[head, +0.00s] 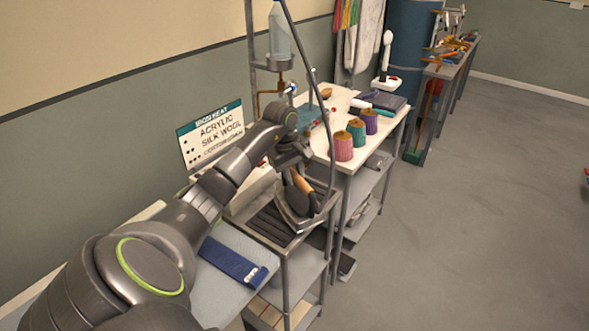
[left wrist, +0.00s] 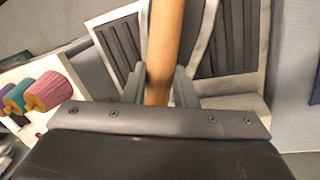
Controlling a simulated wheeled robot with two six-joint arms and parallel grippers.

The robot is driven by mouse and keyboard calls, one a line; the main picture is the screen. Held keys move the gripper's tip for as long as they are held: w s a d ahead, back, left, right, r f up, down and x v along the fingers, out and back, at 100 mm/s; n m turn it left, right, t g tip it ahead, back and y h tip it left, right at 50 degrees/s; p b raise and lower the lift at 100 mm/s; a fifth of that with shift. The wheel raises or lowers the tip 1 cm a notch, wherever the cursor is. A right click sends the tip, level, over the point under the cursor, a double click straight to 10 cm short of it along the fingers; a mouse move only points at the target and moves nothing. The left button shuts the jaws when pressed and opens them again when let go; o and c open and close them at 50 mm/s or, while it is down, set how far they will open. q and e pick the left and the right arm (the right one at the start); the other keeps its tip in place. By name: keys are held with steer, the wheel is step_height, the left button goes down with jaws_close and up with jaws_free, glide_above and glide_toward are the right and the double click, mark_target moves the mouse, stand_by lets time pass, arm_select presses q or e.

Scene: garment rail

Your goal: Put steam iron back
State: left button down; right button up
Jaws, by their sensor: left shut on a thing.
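The steam iron (head: 297,202) is dark with a pale metal sole edge and a wooden handle (head: 304,186). My left gripper (head: 297,172) is shut on that handle from above. In the left wrist view the wooden handle (left wrist: 163,50) runs between the two fingers (left wrist: 158,88). The iron is tilted at the right side of the dark ribbed iron rest (head: 268,226), on the near metal stand. The ribbed pads also show below the handle in the left wrist view (left wrist: 228,40). I cannot tell whether the iron touches the rest. My right gripper is not in view.
A blue folded cloth (head: 233,262) lies on the pale board in front. Thread cones (head: 343,147) stand on the white table behind. A grey pole and hose (head: 333,100) rise close beside the iron. A sign (head: 211,135) stands at the wall. Open floor lies right.

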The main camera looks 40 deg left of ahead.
arm_select(q)
steer(key=shift+r, duration=0.15)
steer(key=c, duration=1.6)
jaws_free()
steer(key=o, duration=0.4)
steer(key=shift+s+d, duration=0.1)
steer(key=shift+o, duration=0.2)
step_height(320, 180, up, 12)
steer(key=s+b, duration=0.2)
steer(key=b, duration=0.1)
steer(key=shift+s+a, duration=0.15)
steer(key=shift+a, duration=0.2)
steer(key=shift+f, duration=0.2)
